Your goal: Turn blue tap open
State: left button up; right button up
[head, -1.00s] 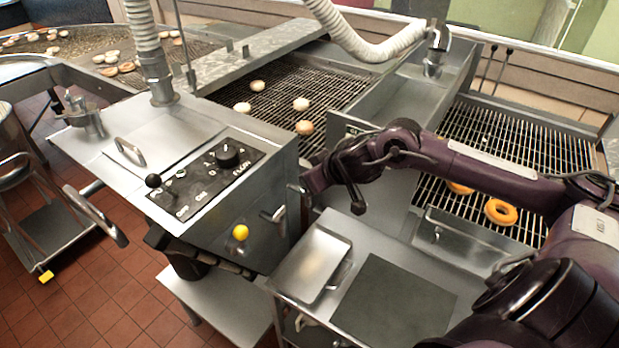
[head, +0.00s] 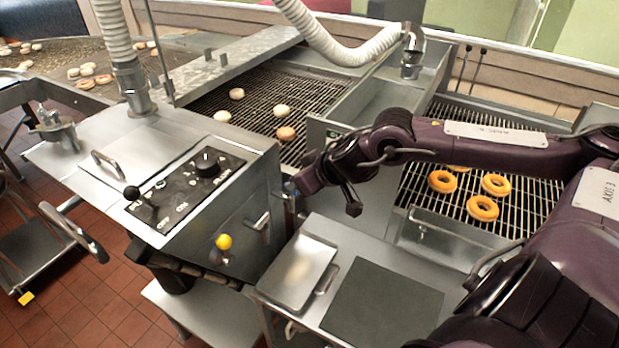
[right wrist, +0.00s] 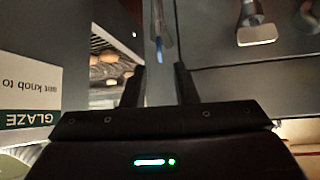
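The blue tap (right wrist: 160,48) shows in the right wrist view as a thin metal piece with a blue tip, ahead of my fingers and roughly in line with the gap between them. In the head view a small bluish bit of the tap (head: 291,188) shows at the right side of the control cabinet, mostly hidden by my gripper. My right gripper (right wrist: 159,82) is open, its two dark fingers apart with nothing clearly held. In the head view the right gripper (head: 297,188) is beside the cabinet's right edge. My left gripper is not in view.
The control cabinet (head: 235,125) carries a yellow knob (head: 224,241) and a metal handle (head: 262,222). A GLAZE label (right wrist: 27,119) is left of my fingers. A metal tray (head: 299,272) and dark mat (head: 385,305) lie below my arm. Ringed doughnuts (head: 482,208) sit on the right grid.

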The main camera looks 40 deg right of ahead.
jog(key=shift+v, duration=2.05)
jog(key=shift+f, duration=0.1)
